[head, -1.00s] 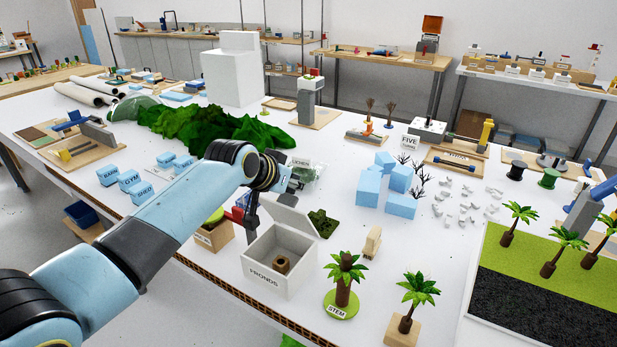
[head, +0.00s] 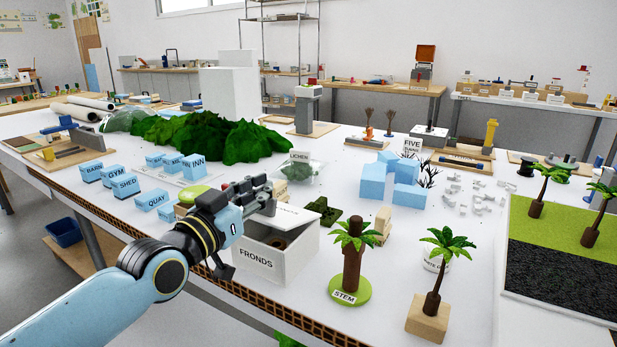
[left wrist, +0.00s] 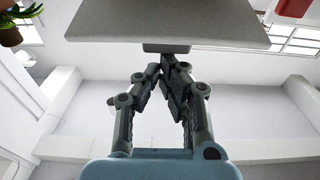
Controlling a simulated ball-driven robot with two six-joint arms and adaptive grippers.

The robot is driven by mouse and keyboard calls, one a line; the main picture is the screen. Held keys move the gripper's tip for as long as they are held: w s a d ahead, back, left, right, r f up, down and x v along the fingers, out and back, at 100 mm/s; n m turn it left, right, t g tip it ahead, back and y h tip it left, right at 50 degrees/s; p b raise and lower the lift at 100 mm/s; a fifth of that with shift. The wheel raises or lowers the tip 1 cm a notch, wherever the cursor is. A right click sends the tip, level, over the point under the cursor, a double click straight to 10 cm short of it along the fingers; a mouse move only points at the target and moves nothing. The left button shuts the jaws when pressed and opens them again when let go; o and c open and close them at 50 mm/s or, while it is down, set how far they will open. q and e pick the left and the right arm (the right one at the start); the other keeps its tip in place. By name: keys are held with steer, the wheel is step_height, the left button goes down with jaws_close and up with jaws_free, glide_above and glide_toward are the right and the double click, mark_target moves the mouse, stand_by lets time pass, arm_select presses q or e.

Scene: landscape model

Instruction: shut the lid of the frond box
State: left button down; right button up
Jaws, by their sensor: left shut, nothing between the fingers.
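The white frond box (head: 270,262), labelled FRONDS, stands near the table's front edge. Its lid (head: 292,216) is open at the back; a brown ring (head: 279,243) shows inside the box. My left gripper (head: 262,190) is shut and empty, above the box's left side, close to the lid. In the left wrist view, the shut fingertips (left wrist: 161,66) point at a grey slab (left wrist: 165,18) with a small tab on its edge, probably the lid; I cannot tell whether they touch. My right gripper is not in view.
A palm on a green STEM disc (head: 352,262) stands right of the box, and another palm on a wooden block (head: 428,318) stands further right. A lichen bag (head: 300,168) and green moss (head: 322,211) lie behind. Blue blocks (head: 155,200) stand left.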

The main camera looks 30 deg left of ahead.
mark_target(257, 218)
arm_select(q)
steer(key=f+b, duration=0.1)
steer(key=b, duration=0.1)
steer(key=s+f+t+b, duration=0.1)
steer(key=f+b, duration=0.1)
steer(key=shift+t, duration=0.3)
steer(key=shift+s, duration=0.2)
steer(key=shift+s+f+b, duration=0.3)
steer(key=shift+b, duration=0.05)
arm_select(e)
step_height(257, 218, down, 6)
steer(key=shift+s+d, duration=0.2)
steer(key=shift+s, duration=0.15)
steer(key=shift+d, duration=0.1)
